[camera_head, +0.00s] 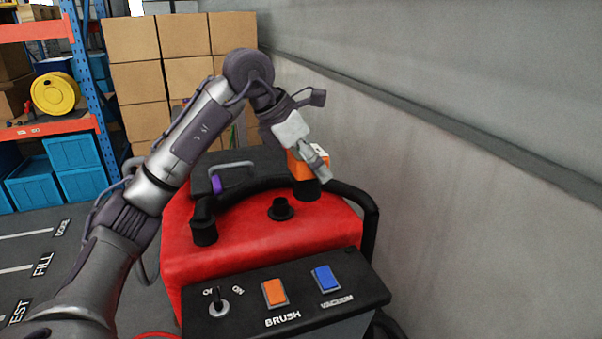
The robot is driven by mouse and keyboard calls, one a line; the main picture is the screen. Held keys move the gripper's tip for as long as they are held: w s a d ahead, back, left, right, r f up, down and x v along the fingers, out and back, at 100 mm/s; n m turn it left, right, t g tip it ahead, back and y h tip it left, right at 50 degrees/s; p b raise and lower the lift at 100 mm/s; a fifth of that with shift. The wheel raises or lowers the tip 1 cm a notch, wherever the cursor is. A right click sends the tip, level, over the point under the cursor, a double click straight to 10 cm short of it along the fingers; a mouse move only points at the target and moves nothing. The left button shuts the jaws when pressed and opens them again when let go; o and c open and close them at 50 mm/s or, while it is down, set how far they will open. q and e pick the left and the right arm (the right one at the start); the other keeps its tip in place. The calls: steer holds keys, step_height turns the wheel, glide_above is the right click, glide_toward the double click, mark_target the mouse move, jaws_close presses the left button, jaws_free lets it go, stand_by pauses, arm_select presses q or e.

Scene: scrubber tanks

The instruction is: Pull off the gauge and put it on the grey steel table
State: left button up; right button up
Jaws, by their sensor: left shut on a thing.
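The gauge appears to be the small orange block (301,168) with a white patch on top, at the back right of the red scrubber tank (250,250). My left gripper (318,163) reaches over the tank and is shut on this orange block. A short black neck (306,189) shows right under the block; I cannot tell whether the two are joined or apart. The fingers hide part of the block. My right gripper is not in view. I cannot make out a grey steel table in this view.
A black control panel (290,300) fronts the tank. A black stub (281,209) and a black hose (204,228) stand on the tank top. A grey wall (450,190) runs close along the right. Stacked cartons (130,42) and a rack (92,60) stand behind.

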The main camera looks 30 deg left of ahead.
mark_target(320, 152)
arm_select(q)
steer(key=shift+s+d+r, duration=0.2)
steer(key=shift+d+r, duration=0.15)
steer(key=shift+r, duration=0.2)
steer(key=shift+r+p, duration=1.25)
steer(key=shift+p, duration=0.15)
